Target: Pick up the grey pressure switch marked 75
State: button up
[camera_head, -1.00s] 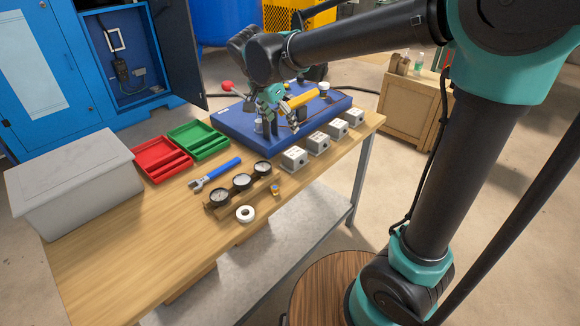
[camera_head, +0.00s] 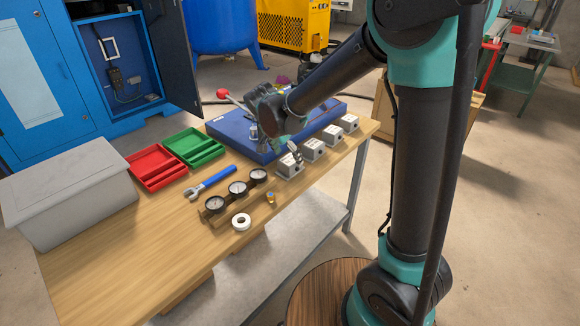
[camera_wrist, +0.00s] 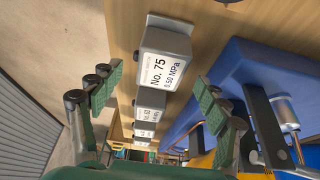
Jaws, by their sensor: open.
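The grey pressure switch marked 75 (camera_wrist: 166,58) is a small box with a white label reading "No. 75, 0.50 MPa", in the upper middle of the wrist view. In the head view it is the nearest, leftmost box of the row (camera_head: 289,167). My gripper (camera_wrist: 158,96) is open and empty; its green-padded fingers show left and right, below and to either side of the switch. I cannot tell the exact height gap.
More grey switches (camera_head: 313,149) continue the row. Gauges (camera_head: 237,188), a white tape roll (camera_head: 241,222) and a blue-handled wrench (camera_head: 210,181) lie left. Red (camera_head: 155,167) and green (camera_head: 194,147) trays stand farther back.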

aim_at(289, 160)
jog(key=shift+x, duration=1.9)
jog(key=shift+c, duration=0.6)
jog(key=c, duration=1.4)
